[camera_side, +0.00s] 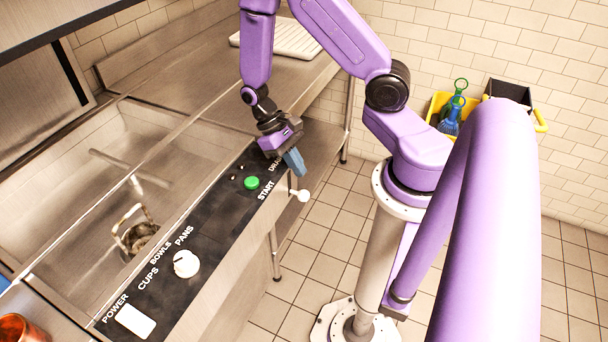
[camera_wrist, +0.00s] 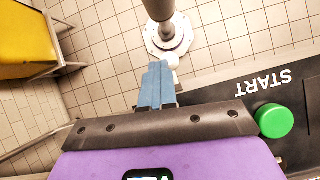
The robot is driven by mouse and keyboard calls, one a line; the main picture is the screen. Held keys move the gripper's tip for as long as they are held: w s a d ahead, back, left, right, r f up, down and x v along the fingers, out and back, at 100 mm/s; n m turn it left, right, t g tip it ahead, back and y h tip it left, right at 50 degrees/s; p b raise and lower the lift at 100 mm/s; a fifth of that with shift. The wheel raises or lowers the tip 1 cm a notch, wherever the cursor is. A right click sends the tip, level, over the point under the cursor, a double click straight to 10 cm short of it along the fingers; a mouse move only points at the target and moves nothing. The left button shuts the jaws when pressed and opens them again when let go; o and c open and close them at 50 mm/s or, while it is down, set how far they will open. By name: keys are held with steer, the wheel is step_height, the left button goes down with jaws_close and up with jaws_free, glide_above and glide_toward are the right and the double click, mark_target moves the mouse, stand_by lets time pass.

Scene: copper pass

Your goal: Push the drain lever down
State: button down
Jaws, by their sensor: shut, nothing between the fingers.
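The drain lever (camera_side: 300,195) is a white knob on a short stem, sticking out from the front edge of the black control panel (camera_side: 215,235) in the side view. My gripper (camera_side: 299,172) has its blue fingers shut and empty, pointing down and out past the panel edge. The fingertips are just above and behind the knob, apparently a small gap away. My gripper covers part of the "DRAIN" label. In the wrist view the shut fingers (camera_wrist: 160,68) reach past the panel edge; a small white piece shows just beside their tips, and I cannot tell if they touch it.
A green START button (camera_side: 252,183) is close to my gripper, and also shows in the wrist view (camera_wrist: 274,121). A white dial (camera_side: 186,264) and a POWER switch (camera_side: 135,320) sit further along. A sink basin is behind. A yellow bucket (camera_side: 440,104) stands by the wall.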

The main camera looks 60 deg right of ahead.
steer(key=shift+t, duration=0.3)
steer(key=w+r, duration=0.3)
steer(key=shift+w, duration=0.1)
steer(key=shift+d+r, duration=0.1)
steer(key=shift+r, duration=0.65)
steer(key=shift+s, duration=0.2)
steer(key=s+a+r+n+t, duration=0.6)
steer(key=s+a+r+n, duration=0.2)
steer(key=s+r+n, duration=0.5)
steer(key=shift+s+a+r+n, duration=0.15)
steer(key=shift+a+r+n, duration=0.2)
steer(key=shift+n, duration=0.25)
